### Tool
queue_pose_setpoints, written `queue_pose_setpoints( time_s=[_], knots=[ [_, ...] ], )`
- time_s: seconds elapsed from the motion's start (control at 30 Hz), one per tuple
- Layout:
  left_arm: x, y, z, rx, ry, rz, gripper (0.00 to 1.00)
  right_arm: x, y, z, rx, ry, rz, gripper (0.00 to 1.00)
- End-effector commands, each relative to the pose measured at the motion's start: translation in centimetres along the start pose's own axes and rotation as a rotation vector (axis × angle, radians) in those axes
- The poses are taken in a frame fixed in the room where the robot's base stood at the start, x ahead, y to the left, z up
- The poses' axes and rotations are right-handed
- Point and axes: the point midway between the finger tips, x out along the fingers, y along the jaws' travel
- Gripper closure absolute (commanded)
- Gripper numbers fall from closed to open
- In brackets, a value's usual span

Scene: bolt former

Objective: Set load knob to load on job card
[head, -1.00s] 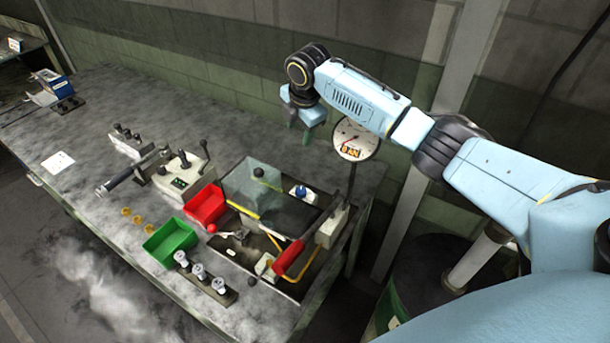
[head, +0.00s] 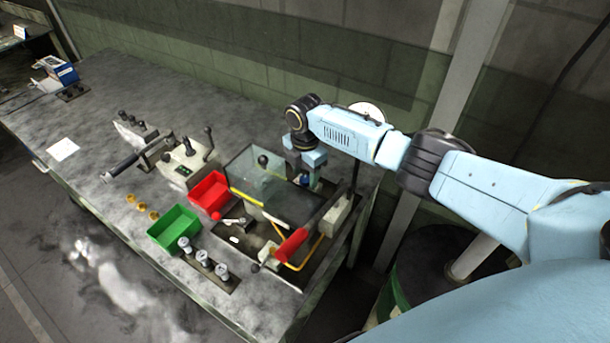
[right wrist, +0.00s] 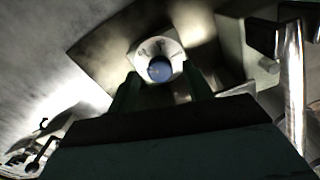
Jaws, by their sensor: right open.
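The blue load knob (right wrist: 160,69) sits on a pale round mount in the right wrist view, between and just beyond my fingertips. In the head view my right gripper (head: 306,178) points down over the back of the machine and mostly hides the knob. The gripper is open, with one finger on each side of the knob in the wrist view (right wrist: 163,90); I cannot tell if they touch it. A white sheet (head: 62,149), perhaps the job card, lies on the bench at left, its writing too small to read. My left gripper is out of view.
A clear guard (head: 255,172) stands left of my gripper. A red-handled lever (head: 292,245) is in front. A dial gauge (head: 367,109) is partly behind my arm. Red bin (head: 208,190) and green bin (head: 173,228) stand left of the machine.

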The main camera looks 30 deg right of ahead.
Motion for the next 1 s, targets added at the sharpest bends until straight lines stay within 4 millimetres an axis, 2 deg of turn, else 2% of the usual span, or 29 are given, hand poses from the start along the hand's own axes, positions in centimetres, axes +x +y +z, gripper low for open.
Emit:
queue_pose_setpoints(
  time_s=[0.13, 0.4, 0.77, 1.0],
  knots=[
    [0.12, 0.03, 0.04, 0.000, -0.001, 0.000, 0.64, 0.93, -0.02, -0.03, -0.001, -0.001, 0.000, 0.50],
    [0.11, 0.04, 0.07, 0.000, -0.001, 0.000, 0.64, 1.02, -0.01, -0.01, -0.001, -0.001, 0.000, 0.50],
    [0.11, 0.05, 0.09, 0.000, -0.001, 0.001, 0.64, 0.98, 0.00, 0.01, -0.001, -0.001, 0.001, 0.94],
    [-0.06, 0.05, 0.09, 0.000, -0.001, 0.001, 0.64, 0.93, 0.00, 0.01, 0.022, 0.000, 0.001, 0.94]
  ],
)
